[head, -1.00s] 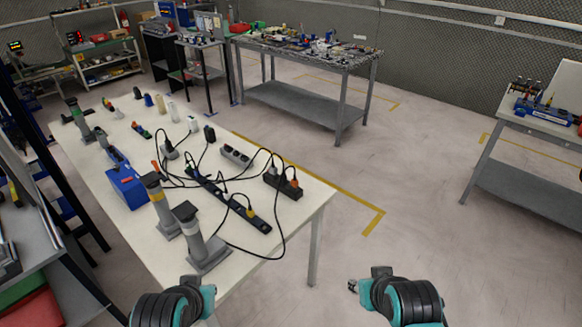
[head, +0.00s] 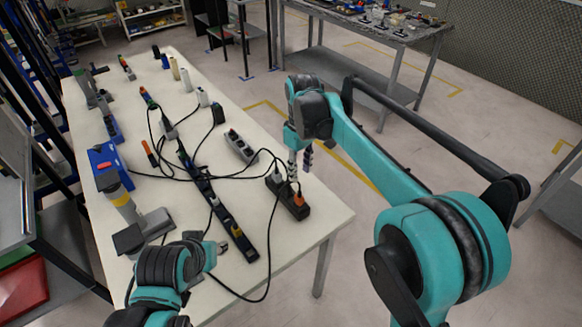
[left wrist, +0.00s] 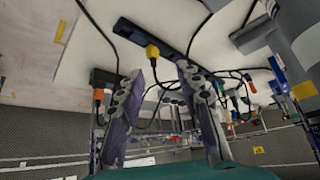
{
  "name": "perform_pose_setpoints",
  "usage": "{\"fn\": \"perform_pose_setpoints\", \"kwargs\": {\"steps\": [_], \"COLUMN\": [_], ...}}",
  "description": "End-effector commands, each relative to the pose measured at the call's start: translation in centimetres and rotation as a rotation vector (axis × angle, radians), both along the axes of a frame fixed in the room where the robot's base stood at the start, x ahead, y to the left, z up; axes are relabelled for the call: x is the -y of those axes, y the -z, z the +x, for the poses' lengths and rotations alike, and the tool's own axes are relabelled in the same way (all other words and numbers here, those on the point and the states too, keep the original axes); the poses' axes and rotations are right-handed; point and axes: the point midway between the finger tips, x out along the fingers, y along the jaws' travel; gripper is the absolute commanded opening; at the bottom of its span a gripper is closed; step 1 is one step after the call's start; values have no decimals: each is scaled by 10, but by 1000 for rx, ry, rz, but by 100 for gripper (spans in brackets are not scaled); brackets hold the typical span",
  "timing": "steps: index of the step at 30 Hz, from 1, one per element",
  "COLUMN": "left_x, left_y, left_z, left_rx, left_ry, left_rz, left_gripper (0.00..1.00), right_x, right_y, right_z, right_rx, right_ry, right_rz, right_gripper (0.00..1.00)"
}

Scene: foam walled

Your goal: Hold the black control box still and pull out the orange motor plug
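The black control box (head: 279,187) lies near the right edge of the white table. The orange plug (head: 299,201) is in its near end, and a dark plug with a black cable stands in its far end. My right gripper (head: 299,168) hangs just above and beyond the box, fingers apart and empty. My left gripper (head: 222,247) is over the table's near part, left of the box; its fingers are small in the head view. In the left wrist view its fingers (left wrist: 160,75) are spread and empty, with the box (left wrist: 103,76) and orange plug (left wrist: 98,94) beyond the left finger.
A long black power strip (head: 200,187) with a yellow plug (head: 236,231) lies left of the box. Black cables loop between them. A grey socket strip (head: 240,147) lies behind. A blue box (head: 106,164) and grey stands (head: 129,239) occupy the left side.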

Motion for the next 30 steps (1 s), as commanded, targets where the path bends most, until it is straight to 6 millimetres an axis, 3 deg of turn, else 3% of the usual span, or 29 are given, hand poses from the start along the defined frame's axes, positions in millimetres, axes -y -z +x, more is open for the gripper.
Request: {"fn": "perform_pose_setpoints", "kwargs": {"steps": [1,3,10,16,23,30], "left_x": [1,3,15,29,49,74], "left_y": [-5,-14,-48,-62,-58,-32], "left_z": [6,16,73,132,200,267], "left_rx": [-7,-24,-119,-210,-313,-417], "left_ry": [-5,-18,-94,-174,-271,-381], "left_rz": [-6,-18,-78,-124,-163,-187], "left_gripper": [55,67,67,67,67,67], "right_x": [0,0,0,0,0,0], "right_y": [0,0,0,-1,-1,-1], "right_z": [0,0,0,0,0,0], "right_rx": [-1,-1,0,1,1,1], "right_ry": [-1,-1,0,1,1,1], "right_rz": [0,0,0,1,1,0], "right_gripper": [34,34,34,34,34,34]}}
